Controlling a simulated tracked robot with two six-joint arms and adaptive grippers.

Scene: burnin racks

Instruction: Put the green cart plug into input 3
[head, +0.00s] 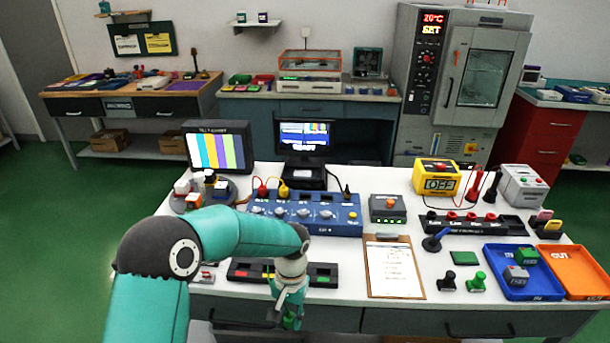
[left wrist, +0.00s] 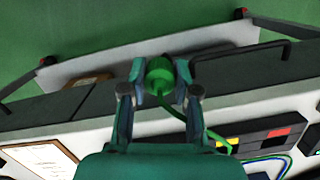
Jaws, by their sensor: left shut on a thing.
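My left gripper (head: 288,310) is at the table's front edge, in front of a black strip with coloured squares (head: 245,271). In the left wrist view the gripper (left wrist: 160,88) is shut on the green plug (left wrist: 159,72). The plug is between the fingertips, over the table's front edge and drawer front. A green cable (left wrist: 183,117) runs from it back towards the black strip (left wrist: 262,133). A blue box with several knobs (head: 335,219) stands behind the strip. I cannot tell which place is input 3. My right gripper is not in view.
A clipboard (head: 393,268) lies right of the gripper. Green knobbed pieces (head: 476,282), a blue tray (head: 522,285) and an orange tray (head: 580,272) are farther right. My left arm covers the table's left front. A drawer handle (left wrist: 240,53) juts out below the edge.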

